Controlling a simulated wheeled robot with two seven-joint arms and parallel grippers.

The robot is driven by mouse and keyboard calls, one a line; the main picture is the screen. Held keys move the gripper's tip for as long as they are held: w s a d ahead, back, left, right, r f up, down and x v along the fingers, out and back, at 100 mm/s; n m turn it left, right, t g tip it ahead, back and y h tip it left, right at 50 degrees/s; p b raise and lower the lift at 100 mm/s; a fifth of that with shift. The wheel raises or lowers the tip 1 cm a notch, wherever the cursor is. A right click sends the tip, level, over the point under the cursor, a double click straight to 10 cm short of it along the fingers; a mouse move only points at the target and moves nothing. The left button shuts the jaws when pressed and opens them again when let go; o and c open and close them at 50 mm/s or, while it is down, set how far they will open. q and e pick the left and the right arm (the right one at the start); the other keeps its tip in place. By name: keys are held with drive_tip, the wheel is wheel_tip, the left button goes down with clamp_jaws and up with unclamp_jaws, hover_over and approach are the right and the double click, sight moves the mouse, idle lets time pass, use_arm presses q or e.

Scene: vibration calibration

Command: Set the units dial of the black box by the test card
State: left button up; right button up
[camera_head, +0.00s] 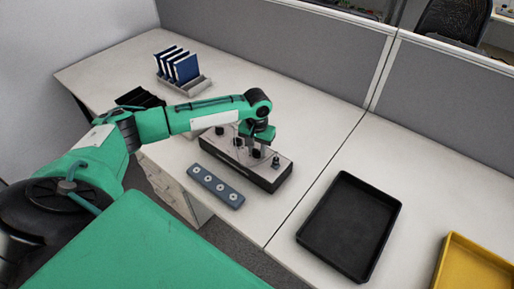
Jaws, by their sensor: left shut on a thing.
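The black box (270,181) stands on the desk, with a pale top plate carrying a row of dark knobs and a small post at its right end. My left gripper (254,147) reaches down over the middle of the box and is shut on one of its dials. The fingers and wrist partly cover that dial, so its setting and which dial it is are hard to tell. The dial marks are too small to read. I cannot make out a test card for certain. My right gripper is not in view.
A blue-grey strip (216,186) with several round pale spots lies in front of the box. Blue folders (184,68) stand in a rack at the back left. A black tray (350,226) and a yellow tray (474,266) are at the right. Grey partitions (270,50) border the desk.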

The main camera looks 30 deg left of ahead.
sight(257, 150)
use_arm(q)
drive_tip(key=shift+r+p, duration=0.15)
drive_tip(key=shift+p, duration=0.2)
drive_tip(key=shift+r+m+p, duration=0.1)
drive_tip(key=shift+m+p, duration=0.6)
drive_tip(key=shift+p, duration=0.1)
drive_tip(key=m+p, duration=0.2)
drive_tip(key=p, duration=0.1)
drive_tip(key=m+p, duration=0.2)
drive_tip(key=m, duration=0.2)
drive_tip(key=m+p, duration=0.2)
drive_tip(key=m, duration=0.2)
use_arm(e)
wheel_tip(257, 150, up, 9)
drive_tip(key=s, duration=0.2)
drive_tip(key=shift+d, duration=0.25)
use_arm(q)
drive_tip(key=shift+f+m, duration=0.2)
drive_tip(key=shift+m, duration=0.1)
drive_tip(key=o, duration=1)
wheel_tip(257, 150, up, 14)
drive_tip(key=shift+f+b, duration=0.1)
drive_tip(key=shift+b, duration=0.9)
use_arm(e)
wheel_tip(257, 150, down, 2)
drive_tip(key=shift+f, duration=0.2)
